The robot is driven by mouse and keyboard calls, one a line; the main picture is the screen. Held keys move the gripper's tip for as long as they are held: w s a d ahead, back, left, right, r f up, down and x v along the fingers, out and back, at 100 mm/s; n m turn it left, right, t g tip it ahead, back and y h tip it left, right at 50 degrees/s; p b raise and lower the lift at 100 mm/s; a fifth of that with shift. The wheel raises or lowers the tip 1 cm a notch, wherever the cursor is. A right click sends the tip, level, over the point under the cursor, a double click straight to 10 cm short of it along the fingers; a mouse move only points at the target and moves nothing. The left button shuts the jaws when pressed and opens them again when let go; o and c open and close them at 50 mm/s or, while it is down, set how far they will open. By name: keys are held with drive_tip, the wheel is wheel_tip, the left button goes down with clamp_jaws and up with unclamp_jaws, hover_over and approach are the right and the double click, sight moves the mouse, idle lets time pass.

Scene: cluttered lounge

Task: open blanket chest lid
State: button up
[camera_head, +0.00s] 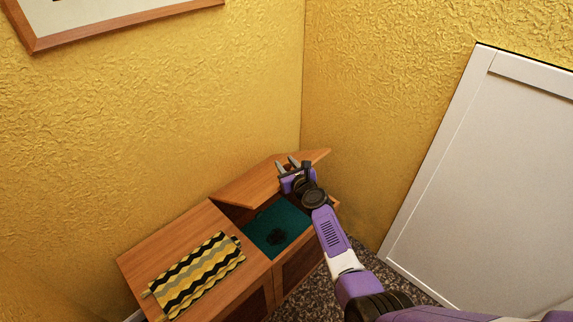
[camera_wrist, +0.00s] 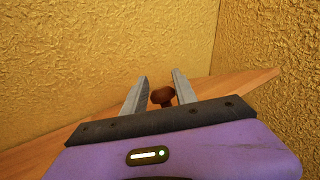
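The wooden blanket chest (camera_head: 170,237) stands in the corner. The lid (camera_head: 248,190) over its right compartment is tilted partly up, so the teal interior (camera_head: 268,226) shows below it. My gripper (camera_head: 287,163) is at the raised lid, near its upper edge. In the wrist view, the lid (camera_wrist: 228,85) slants across behind my gripper (camera_wrist: 160,80). A brown knob (camera_wrist: 162,96) shows between the two grey fingers, which are spread apart. The knob does not look clamped, though contact with the right finger is hard to judge.
A folded yellow, black and grey striped cloth (camera_head: 198,273) lies on the chest's closed left top. A dark object (camera_head: 277,237) is inside the open compartment. Yellow walls stand close behind and to the right. A white panel (camera_head: 490,190) stands at right, with speckled floor between.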

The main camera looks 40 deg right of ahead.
drive_tip(key=o, duration=0.3)
drive_tip(key=shift+w+a+f, duration=0.15)
drive_tip(key=shift+a+f, duration=0.05)
drive_tip(key=shift+a, duration=0.1)
drive_tip(key=shift+o, duration=0.2)
drive_tip(key=shift+d, duration=0.1)
drive_tip(key=shift+r, duration=0.1)
drive_tip(key=p+v, duration=0.4)
drive_tip(key=v, duration=0.2)
drive_tip(key=shift+s+r, duration=0.15)
drive_tip(key=shift+s, duration=0.15)
drive_tip(key=shift+s+a, duration=0.3)
drive_tip(key=shift+s, duration=0.3)
